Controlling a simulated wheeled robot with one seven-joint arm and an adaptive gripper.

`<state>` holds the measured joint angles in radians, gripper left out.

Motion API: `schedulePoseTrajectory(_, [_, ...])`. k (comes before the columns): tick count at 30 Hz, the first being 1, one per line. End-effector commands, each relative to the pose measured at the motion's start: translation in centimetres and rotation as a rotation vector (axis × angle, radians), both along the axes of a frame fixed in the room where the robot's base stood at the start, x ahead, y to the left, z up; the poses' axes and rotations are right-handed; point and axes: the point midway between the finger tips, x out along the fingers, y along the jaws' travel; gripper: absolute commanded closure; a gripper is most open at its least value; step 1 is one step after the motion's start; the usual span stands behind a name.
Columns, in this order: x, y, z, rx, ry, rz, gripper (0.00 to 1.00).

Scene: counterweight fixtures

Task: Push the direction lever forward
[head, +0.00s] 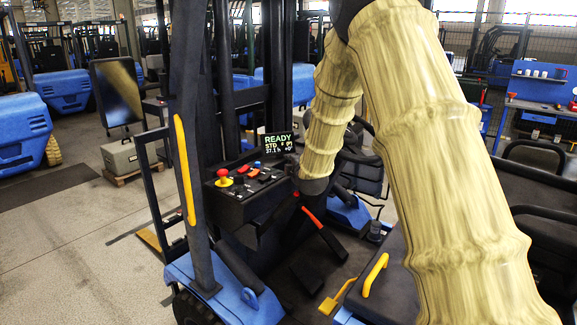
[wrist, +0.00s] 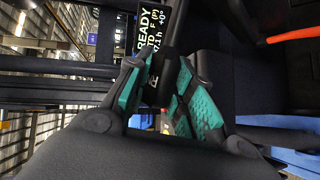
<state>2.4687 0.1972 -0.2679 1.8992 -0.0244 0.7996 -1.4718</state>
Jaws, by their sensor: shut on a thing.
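My gripper (wrist: 165,100) shows in the wrist view with its two green finger pads closed around a slim dark part, which I take to be the direction lever (wrist: 164,72). Most of the lever is hidden between the pads. In the head view the cuffed end of my arm reaches down just right of the control panel (head: 240,182), and the fingers and lever are too hidden to make out. The lit display (head: 278,141) stands above the panel, reading READY, and it also shows rotated beyond the fingers in the wrist view (wrist: 155,28).
The panel carries a red-and-yellow knob (head: 223,177) and several small switches. A red-orange handle (head: 312,215) rises below my wrist. The dark mast post (head: 190,120) with a yellow grab bar (head: 184,170) stands left of the panel. A seat (head: 540,210) is at right.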

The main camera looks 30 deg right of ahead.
Motion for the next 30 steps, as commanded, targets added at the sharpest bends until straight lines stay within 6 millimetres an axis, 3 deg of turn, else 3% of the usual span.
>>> schedulePoseTrajectory(4, [0.1,0.1,0.1,0.002,-0.002,0.001,1.0])
schedulePoseTrajectory(5, [0.1,0.1,0.1,0.002,-0.002,0.001,0.73])
schedulePoseTrajectory(8, [0.0,0.1,0.1,0.001,-0.002,0.002,0.55])
schedulePoseTrajectory(20, [-0.3,0.1,0.2,0.0,-0.002,0.001,0.54])
schedulePoseTrajectory(26, [-2.5,0.9,0.8,-0.002,-0.002,0.003,0.54])
schedulePoseTrajectory(30, [-4.9,1.6,1.4,-0.002,-0.002,0.002,0.54])
